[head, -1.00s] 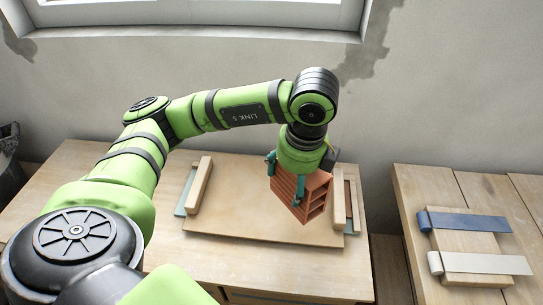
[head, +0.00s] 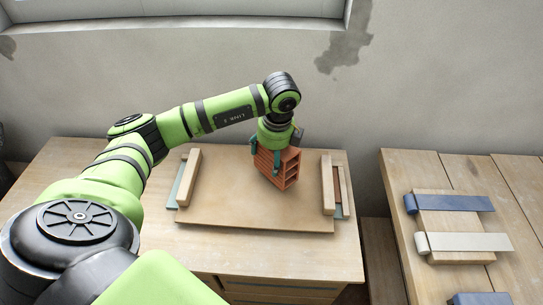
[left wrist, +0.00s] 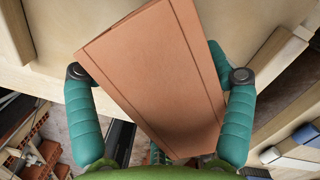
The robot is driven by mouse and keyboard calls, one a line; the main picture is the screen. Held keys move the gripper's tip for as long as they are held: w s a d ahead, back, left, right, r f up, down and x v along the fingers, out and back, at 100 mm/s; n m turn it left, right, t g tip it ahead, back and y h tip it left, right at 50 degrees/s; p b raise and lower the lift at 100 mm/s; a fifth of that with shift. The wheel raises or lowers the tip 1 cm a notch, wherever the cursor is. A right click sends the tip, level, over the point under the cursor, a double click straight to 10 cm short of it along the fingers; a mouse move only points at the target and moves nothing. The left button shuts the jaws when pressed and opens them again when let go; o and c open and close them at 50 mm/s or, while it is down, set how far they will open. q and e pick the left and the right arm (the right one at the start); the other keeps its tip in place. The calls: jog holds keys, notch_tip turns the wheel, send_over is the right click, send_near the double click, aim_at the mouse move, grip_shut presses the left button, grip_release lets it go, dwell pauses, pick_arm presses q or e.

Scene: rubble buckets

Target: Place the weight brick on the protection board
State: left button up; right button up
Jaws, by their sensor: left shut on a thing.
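The weight brick (head: 284,170) is reddish-orange with hollow openings on one side. My left gripper (head: 265,160) is shut on it, with teal fingers on two sides. The brick is tilted, over the right-of-centre part of the protection board (head: 225,209), a flat pale wooden sheet on the table. I cannot tell whether its lower edge touches the board. In the left wrist view the brick (left wrist: 160,70) fills the middle between the two teal fingers (left wrist: 160,85) and hides much of the board. My right gripper is not in view.
Wooden battens lie at the board's left (head: 189,178) and right (head: 327,185) ends. A second table (head: 400,240) at the right, across a gap, holds a wooden block with blue (head: 455,203) and white (head: 468,242) strips. The board's front part is clear.

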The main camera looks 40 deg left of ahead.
pick_arm(q)
jog(key=shift+f, duration=0.7)
jog(key=shift+w+f, duration=0.1)
jog(key=shift+f+b, duration=0.3)
jog(key=shift+f, duration=0.05)
jog(key=o, duration=1.6)
